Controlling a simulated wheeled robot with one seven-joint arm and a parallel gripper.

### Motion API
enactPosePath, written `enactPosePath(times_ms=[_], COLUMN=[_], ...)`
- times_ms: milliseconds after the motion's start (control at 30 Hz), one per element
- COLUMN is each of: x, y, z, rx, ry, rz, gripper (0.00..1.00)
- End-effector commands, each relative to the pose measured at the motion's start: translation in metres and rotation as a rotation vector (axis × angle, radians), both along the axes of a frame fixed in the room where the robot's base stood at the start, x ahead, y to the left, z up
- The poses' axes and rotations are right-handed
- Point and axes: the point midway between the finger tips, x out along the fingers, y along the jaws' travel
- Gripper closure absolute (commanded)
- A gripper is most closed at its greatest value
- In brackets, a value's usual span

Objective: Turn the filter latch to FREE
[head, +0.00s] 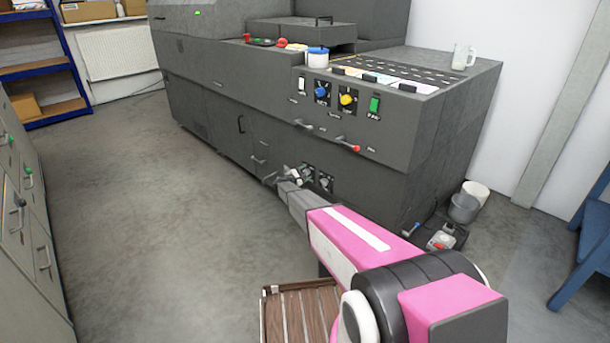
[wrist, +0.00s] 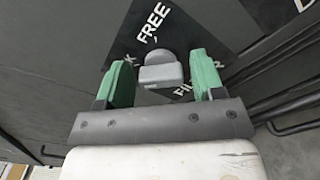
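The filter latch (wrist: 160,70) is a grey knob with a flat grip on a dark plate (wrist: 205,25). In the wrist view FREE is lettered above it, a partly hidden word ending in K is at its left, and FILTER is partly hidden below. My gripper (wrist: 162,78) is open, with one green finger on each side of the knob. Gaps show between the fingers and the knob, so it is not clamped. I cannot tell exactly which word the latch points to. In the head view my gripper (head: 300,176) is at the machine's lower front, hiding part of the plates there.
The large grey machine (head: 215,120) has levers with a red-tipped handle (head: 347,145) above my gripper. Dark rods (wrist: 285,105) run right of the plate in the wrist view. Buckets (head: 464,208) stand at the machine's right end. Open floor (head: 150,220) lies to the left.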

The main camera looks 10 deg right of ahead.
Motion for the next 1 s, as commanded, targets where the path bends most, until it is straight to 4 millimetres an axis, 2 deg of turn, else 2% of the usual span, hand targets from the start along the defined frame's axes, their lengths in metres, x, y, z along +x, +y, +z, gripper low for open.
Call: enactPosePath(times_ms=[33, 100, 567, 1000], x=[-0.0001, -0.0002, -0.0006, -0.0016], y=[0.0000, 0.0001, -0.0001, -0.0005], z=[-0.0001, -0.0001, -0.0006, -0.0025], rx=[0.000, 0.000, 0.043, 0.255], ry=[0.000, 0.000, -0.058, -0.349], rz=[0.000, 0.000, -0.001, -0.001], gripper=[0.56, 0.79, 0.79, 0.79])
